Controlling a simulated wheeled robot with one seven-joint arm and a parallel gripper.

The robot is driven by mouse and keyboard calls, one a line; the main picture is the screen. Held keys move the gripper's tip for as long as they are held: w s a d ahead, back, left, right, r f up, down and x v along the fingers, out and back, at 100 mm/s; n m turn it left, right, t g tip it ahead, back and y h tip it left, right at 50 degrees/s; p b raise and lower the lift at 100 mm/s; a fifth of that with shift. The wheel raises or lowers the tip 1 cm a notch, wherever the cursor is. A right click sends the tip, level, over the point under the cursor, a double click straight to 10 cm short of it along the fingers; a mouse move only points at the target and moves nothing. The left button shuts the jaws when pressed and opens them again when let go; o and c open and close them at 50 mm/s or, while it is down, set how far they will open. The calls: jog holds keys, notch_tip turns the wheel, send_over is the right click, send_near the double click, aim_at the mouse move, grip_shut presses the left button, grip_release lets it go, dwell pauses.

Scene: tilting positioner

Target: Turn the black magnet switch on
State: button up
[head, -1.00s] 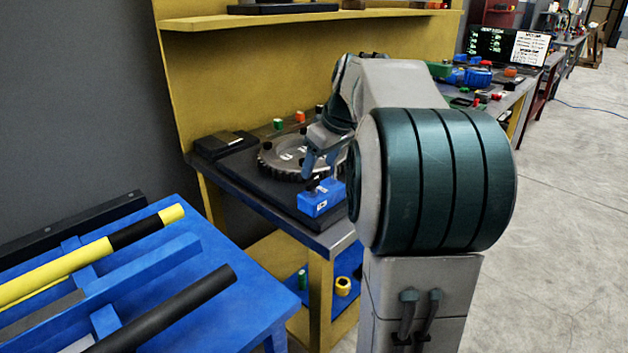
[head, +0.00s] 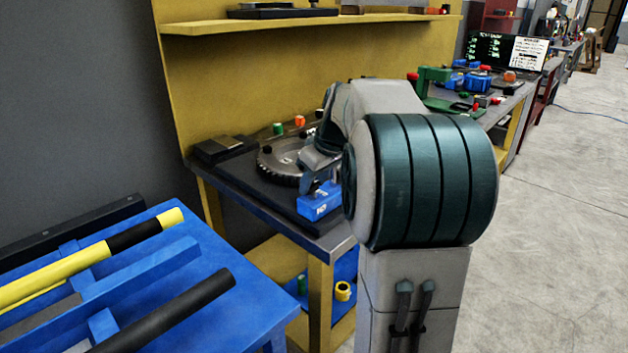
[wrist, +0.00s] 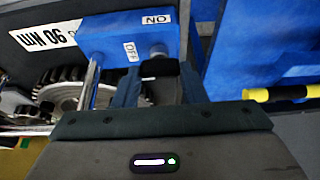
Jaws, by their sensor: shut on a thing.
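The blue magnet block (head: 316,203) sits at the front of the dark positioner plate on the bench. In the wrist view the block (wrist: 120,38) carries a NO-looking upside-down ON label (wrist: 157,19) and an OFF label (wrist: 132,51). The black magnet switch (wrist: 160,68) projects from the block's face, nearer the OFF label. My gripper (wrist: 160,84) has a finger on each side of the switch and is shut on it. In the head view my gripper (head: 314,184) is at the block, and the switch is hidden there.
A large toothed gear wheel (head: 275,163) lies on the plate behind the block. A yellow shelf (head: 300,20) overhangs the bench. A blue table (head: 210,270) with a black rod (head: 170,305) and a yellow-black bar (head: 90,260) stands front left.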

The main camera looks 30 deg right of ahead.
jog(key=shift+m, duration=0.3)
jog(key=m, duration=0.1)
jog(key=m+h, duration=0.1)
jog(key=m, duration=0.1)
jog(key=shift+a+r+m+h+p, duration=0.15)
jog(key=shift+m+h+p, duration=0.15)
jog(key=shift+p, duration=0.1)
jog(key=m+h+p, duration=0.1)
jog(key=m, duration=0.3)
jog(key=shift+a+h, duration=0.1)
jog(key=shift+h, duration=0.3)
jog(key=m, duration=0.2)
jog(key=m+g+h, duration=0.1)
jog(key=m, duration=0.2)
jog(key=shift+w+a+h, duration=0.1)
jog(key=shift+h, duration=0.2)
jog(key=shift+w+m+g+h+p, duration=0.15)
jog(key=shift+m+g, duration=0.3)
jog(key=shift+m, duration=0.7)
jog(key=shift+s+m+g+h+p, duration=0.1)
jog(key=shift+m+g+h+p, duration=0.25)
jog(key=shift+m, duration=0.8)
jog(key=o, duration=1)
